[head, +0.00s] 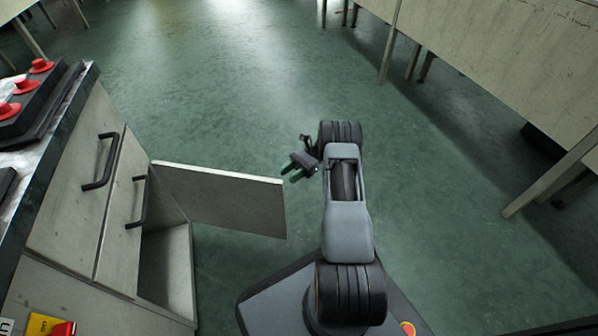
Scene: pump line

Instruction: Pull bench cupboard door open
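The bench cupboard door (225,200) stands swung out from the bench on the left, and its pale upper edge and one flat face show. Behind it the cupboard opening (168,262) is exposed. No handle shows on the face of the door that I see. My gripper (288,173) is just beyond the door's free outer end, with its two fingers pointing left and apart. Nothing shows between the fingers. I cannot tell whether it touches the door.
The bench (75,190) has two dark bar handles (102,160) on its fronts and red knobs (42,66) on top. A yellow-and-red item (50,325) is at the lower left. Pale tables (500,60) stand at the upper right. The green floor (250,80) between is clear.

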